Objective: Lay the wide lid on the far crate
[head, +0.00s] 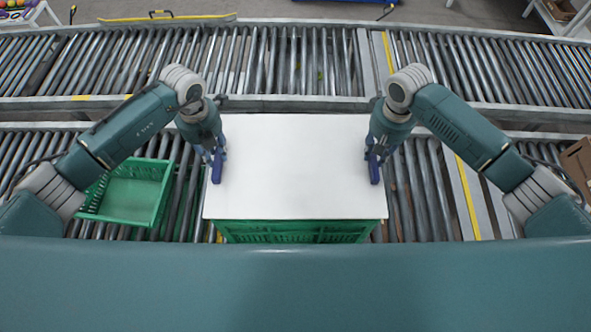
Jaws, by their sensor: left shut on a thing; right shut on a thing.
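The wide lid (295,165) is a flat white panel in the middle of the head view, looking level. My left gripper (217,163) is shut on its left edge and my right gripper (375,163) is shut on its right edge, with a long blue piece at each grip. A green crate (295,232) shows below the lid's near edge. The lid hides the rest of it and whatever else lies beneath. I cannot tell whether the lid touches a crate or hangs above it.
A smaller, empty green crate (130,195) stands on the near roller conveyor (425,190) at the left, close to my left arm. A second roller conveyor (300,60) runs behind, with free rollers. A brown box (578,165) is at the right edge.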

